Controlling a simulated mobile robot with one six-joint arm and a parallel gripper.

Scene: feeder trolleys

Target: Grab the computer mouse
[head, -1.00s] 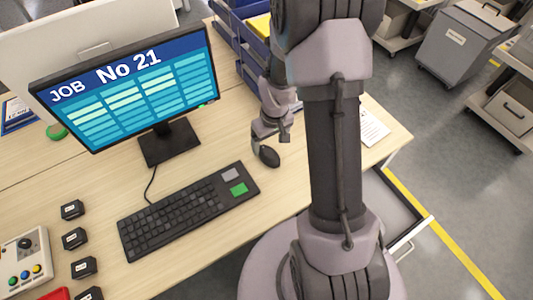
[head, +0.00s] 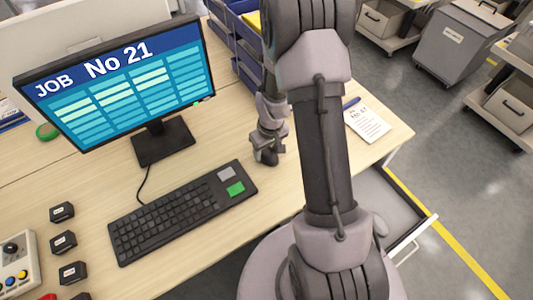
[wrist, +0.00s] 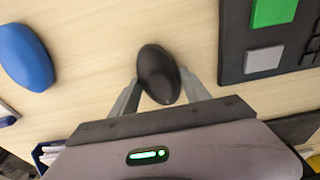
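The computer mouse (wrist: 158,74) is black and oval and lies on the desk. In the wrist view it sits between the two fingertips of my gripper (wrist: 159,80). The fingers are apart, one on each side and very close to the mouse; I cannot tell whether they touch it. In the head view my gripper (head: 265,157) is down at the desk, right of the keyboard, and mostly hides the mouse.
The black keyboard (head: 180,215) lies beside the mouse, below the monitor (head: 125,80). A smooth blue object (wrist: 25,56) lies on the mouse's other side in the wrist view. A paper sheet (head: 367,122) lies near the desk's right edge. Blue trays (head: 240,50) stand behind.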

